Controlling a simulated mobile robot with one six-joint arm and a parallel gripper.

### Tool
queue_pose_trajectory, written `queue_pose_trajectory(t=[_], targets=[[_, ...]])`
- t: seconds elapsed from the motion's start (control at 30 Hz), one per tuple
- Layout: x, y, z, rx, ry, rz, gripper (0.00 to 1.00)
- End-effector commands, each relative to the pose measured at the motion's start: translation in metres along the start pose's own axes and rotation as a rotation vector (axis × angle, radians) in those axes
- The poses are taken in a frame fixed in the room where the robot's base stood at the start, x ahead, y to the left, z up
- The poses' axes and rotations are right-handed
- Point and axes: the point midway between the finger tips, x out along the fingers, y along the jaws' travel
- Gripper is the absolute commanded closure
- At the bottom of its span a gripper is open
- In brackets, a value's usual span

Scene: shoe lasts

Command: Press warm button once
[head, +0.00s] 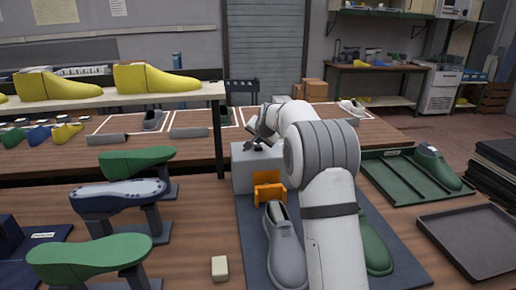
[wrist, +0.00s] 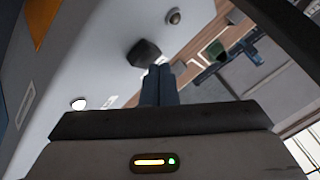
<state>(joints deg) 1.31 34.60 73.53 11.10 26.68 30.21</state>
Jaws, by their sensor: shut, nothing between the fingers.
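A light grey box (head: 243,176) stands at the back of a dark mat, with my gripper (head: 258,146) over its top. In the wrist view the box face (wrist: 100,60) carries a black knob (wrist: 144,52), a round white button (wrist: 79,103) and a round grey button (wrist: 173,16). I cannot read which one is the warm button. My gripper (wrist: 158,70) is shut and empty. Its fingertips appear just beside the black knob; I cannot tell whether they touch anything.
An orange bracket (head: 268,190) stands before the box. A grey shoe (head: 285,250) and a green shoe (head: 374,245) flank my arm on the mat (head: 250,235). Green lasts (head: 90,255) on stands are left. A green tray (head: 400,180) and an empty grey tray (head: 470,240) are right.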

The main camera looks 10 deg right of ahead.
Motion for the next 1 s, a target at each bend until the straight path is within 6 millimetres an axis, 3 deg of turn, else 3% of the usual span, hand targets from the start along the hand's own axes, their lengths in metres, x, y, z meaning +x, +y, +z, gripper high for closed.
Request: queue_pose_trajectory(t=[1.0], targets=[[0.0061, 0.0041, 0.0049, 0.000, -0.001, 0.000, 1.00]])
